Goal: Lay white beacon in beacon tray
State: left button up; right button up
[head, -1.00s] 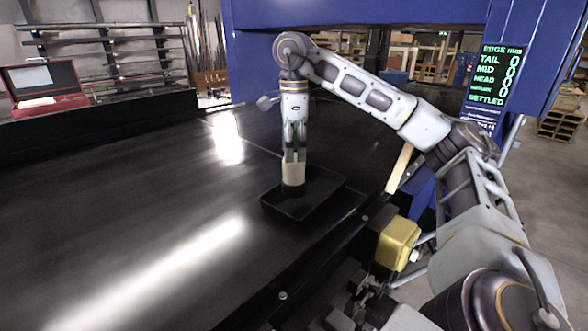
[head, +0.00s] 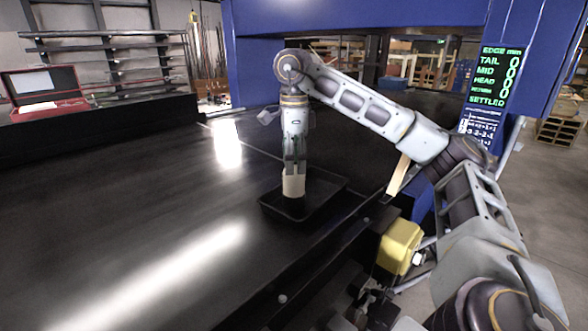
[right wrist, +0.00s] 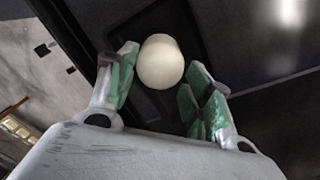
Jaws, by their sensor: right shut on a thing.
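The white beacon (head: 293,185) is a short cream-white cylinder. My right gripper (head: 294,167) points straight down and is shut on its upper part. The black beacon tray (head: 325,200) is a shallow rectangular tray on the dark belt. The beacon is upright inside the tray's outline, low in its left part; whether it touches the floor cannot be told. In the right wrist view the beacon (right wrist: 161,62) shows between the two green-padded fingers, with the dark tray (right wrist: 205,25) behind it. My left gripper is not in view.
The dark belt (head: 120,230) is wide and clear left of the tray. A yellow box (head: 399,245) stands at the near edge on the right. A blue frame (head: 350,12) with a display (head: 493,75) rises behind. A red case (head: 45,90) sits at the far left.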

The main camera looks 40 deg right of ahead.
jog(key=shift+f+b, duration=0.35)
jog(key=shift+f, duration=0.6)
jog(key=o, duration=1.1)
jog(key=shift+o, duration=0.2)
jog(key=shift+r+p, duration=3.1)
jog(key=shift+r, duration=3)
